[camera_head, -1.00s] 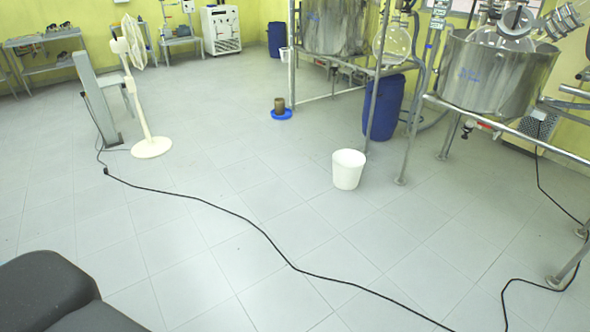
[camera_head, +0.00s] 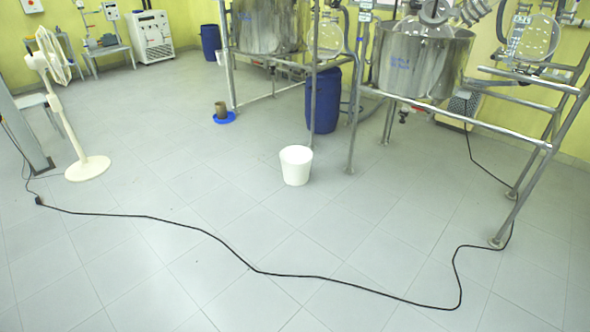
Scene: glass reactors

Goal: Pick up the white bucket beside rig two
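The white bucket (camera_head: 296,167) stands upright on the grey tiled floor, a little right of the middle of the head view. It is open at the top, and I cannot see what is inside. It stands apart from the metal frame legs to its right. A steel reactor vessel (camera_head: 422,62) on a tubular frame is up and to the right of it. Another steel vessel (camera_head: 268,26) on a frame is behind it. I cannot read any rig number. Neither of my grippers is in view.
A black cable (camera_head: 300,276) winds across the floor in front of the bucket. A blue barrel (camera_head: 322,102) stands behind it. A brown pot on a blue dish (camera_head: 222,113) is further back. A white fan (camera_head: 78,160) stands at left. The floor left of the bucket is clear.

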